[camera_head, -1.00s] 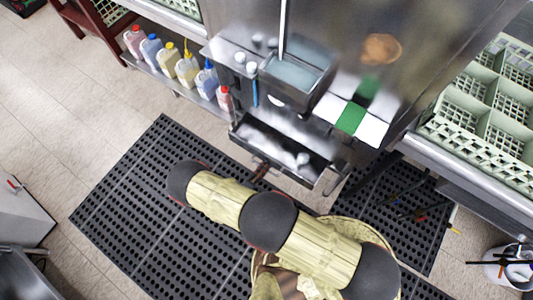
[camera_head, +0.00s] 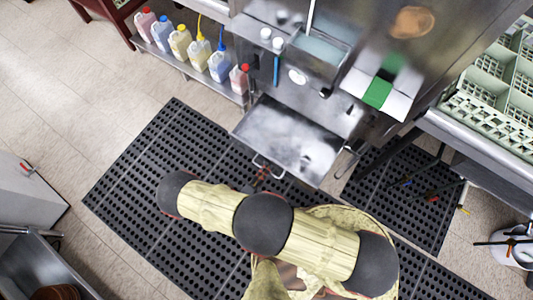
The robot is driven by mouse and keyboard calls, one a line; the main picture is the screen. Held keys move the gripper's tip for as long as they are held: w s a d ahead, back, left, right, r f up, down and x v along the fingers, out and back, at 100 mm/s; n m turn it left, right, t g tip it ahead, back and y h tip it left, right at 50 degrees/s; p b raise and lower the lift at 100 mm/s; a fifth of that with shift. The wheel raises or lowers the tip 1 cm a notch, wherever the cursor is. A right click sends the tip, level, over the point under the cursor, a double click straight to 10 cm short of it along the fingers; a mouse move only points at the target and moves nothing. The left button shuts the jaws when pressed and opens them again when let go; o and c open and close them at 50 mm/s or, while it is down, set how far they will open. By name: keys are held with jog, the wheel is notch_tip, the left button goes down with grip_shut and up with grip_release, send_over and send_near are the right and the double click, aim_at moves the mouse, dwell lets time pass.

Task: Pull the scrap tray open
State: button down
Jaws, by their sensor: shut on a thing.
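The scrap tray (camera_head: 288,136) is a shallow metal drawer low on the front of the steel dish machine. It is pulled well out, and its bare floor shows over the black mat. My gripper (camera_head: 262,171) is at the tray's front edge, shut on its handle (camera_head: 274,173). My arm crosses the lower middle of the picture and hides part of the gripper, so the fingertips show only in small part.
Several coloured bottles (camera_head: 182,42) stand on a low shelf at upper left. Black perforated mats (camera_head: 135,170) cover the floor. Green dish racks (camera_head: 500,80) are at right, and a white bucket (camera_head: 512,248) stands at lower right.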

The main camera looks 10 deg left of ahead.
jog(key=c, duration=2.1)
grip_release()
jog(key=shift+o, duration=0.6)
jog(key=shift+r, duration=0.1)
